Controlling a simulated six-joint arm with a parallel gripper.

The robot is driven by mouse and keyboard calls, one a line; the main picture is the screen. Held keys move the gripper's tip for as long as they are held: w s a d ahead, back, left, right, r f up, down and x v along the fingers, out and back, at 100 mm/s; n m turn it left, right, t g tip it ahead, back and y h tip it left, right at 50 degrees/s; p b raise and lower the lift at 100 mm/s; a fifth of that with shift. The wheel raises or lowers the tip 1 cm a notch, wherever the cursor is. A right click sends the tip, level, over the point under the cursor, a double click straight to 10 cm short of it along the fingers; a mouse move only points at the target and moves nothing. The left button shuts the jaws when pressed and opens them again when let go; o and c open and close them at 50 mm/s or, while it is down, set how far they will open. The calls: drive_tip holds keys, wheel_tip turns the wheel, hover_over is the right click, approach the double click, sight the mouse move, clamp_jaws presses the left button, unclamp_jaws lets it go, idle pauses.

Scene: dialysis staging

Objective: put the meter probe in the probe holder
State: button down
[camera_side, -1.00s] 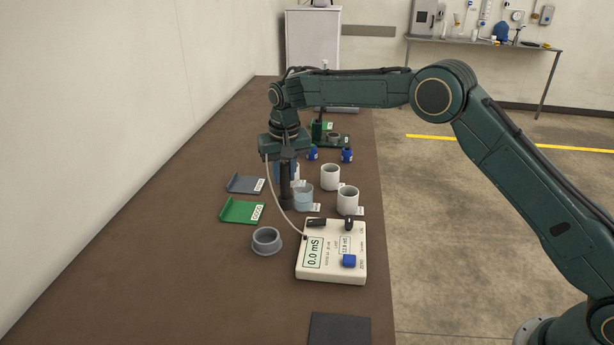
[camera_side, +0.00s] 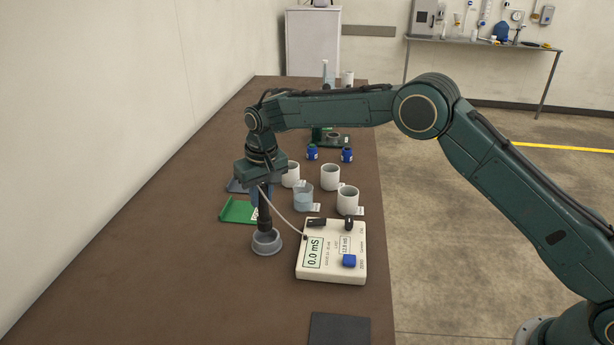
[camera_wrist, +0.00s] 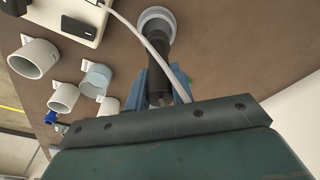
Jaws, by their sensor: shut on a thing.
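The meter probe (camera_side: 264,214) is a dark upright rod with a pale cable running to the meter. My gripper (camera_side: 260,193) is shut on its upper part, and the blue fingers (camera_wrist: 168,88) show on both sides of it in the wrist view. The probe holder (camera_side: 267,243) is a grey ring-shaped cup on the table. The probe's lower end stands at or inside the holder's opening; the holder's rim (camera_wrist: 157,13) surrounds the tip in the wrist view. Whether the tip touches the holder's bottom is hidden.
The cream meter (camera_side: 331,262) reading 0.0 mS lies right of the holder. A clear beaker (camera_side: 303,199) and several white cups (camera_side: 347,200) stand behind. A green tray (camera_side: 237,211) lies behind left.

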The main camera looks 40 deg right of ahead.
sight(263, 212)
drive_tip(key=shift+f, duration=0.1)
drive_tip(key=shift+f, duration=2.55)
drive_tip(key=shift+f, duration=0.1)
drive_tip(key=c, duration=1.2)
unclamp_jaws()
drive_tip(key=r, duration=0.4)
drive_tip(key=s+r, duration=0.1)
drive_tip(key=r, duration=0.7)
drive_tip(key=shift+s, duration=0.4)
drive_tip(key=shift+r, duration=0.1)
